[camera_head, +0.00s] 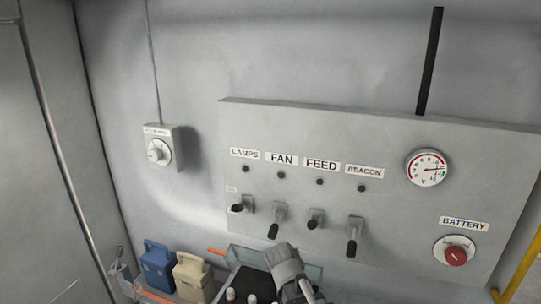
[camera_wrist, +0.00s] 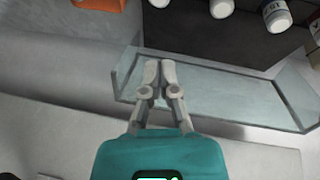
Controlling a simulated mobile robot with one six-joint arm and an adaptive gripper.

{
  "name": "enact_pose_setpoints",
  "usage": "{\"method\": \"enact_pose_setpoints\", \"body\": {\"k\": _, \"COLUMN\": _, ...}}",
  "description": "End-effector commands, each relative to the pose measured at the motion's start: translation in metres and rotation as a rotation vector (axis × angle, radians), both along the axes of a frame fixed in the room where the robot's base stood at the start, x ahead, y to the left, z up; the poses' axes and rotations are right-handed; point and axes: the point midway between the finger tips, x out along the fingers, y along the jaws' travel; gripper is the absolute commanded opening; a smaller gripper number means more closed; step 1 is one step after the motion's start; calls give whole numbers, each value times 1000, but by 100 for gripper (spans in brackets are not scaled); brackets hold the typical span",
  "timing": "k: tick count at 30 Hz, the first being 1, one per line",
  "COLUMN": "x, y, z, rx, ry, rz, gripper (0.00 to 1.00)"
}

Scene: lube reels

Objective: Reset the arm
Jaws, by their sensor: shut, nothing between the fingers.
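My gripper (camera_wrist: 160,70) is shut and empty in the wrist view, its two grey fingertips together. It is seen over a clear-walled tray (camera_wrist: 232,86). In the head view my arm's end comes up at the bottom centre, in front of the tray and below the switch panel (camera_head: 390,141); the fingers are hard to make out there. The panel carries levers labelled LAMPS, FAN, FEED and BEACON. My gripper appears apart from the levers.
A round gauge (camera_head: 428,168) and a red BATTERY knob (camera_head: 456,256) sit on the panel's right. A dial box (camera_head: 160,149) is on the wall at left. Blue (camera_head: 157,266) and beige (camera_head: 193,277) jugs stand at lower left. White-capped bottles (camera_wrist: 277,16) stand near the tray. A yellow rail (camera_head: 520,268) is at right.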

Motion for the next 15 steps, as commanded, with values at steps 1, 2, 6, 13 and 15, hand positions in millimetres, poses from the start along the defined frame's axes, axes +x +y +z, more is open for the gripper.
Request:
{"method": "enact_pose_setpoints", "body": {"k": 1, "x": -6, "y": -13, "z": -2, "rx": 12, "ry": 30, "rz": 5, "gripper": 0}}
{"method": "enact_pose_setpoints", "body": {"k": 2, "x": -9, "y": -20, "z": -3, "rx": 19, "ry": 49, "rz": 12, "gripper": 0}}
{"method": "enact_pose_setpoints", "body": {"k": 6, "x": -25, "y": -47, "z": -7, "rx": 65, "ry": 132, "rz": 53, "gripper": 0}}
{"method": "enact_pose_setpoints", "body": {"k": 13, "x": -50, "y": -81, "z": -11, "rx": 154, "ry": 236, "rz": 131, "gripper": 0}}
{"method": "enact_pose_setpoints", "body": {"k": 15, "x": -56, "y": -88, "z": -12, "rx": 177, "ry": 257, "rz": 152, "gripper": 0}}
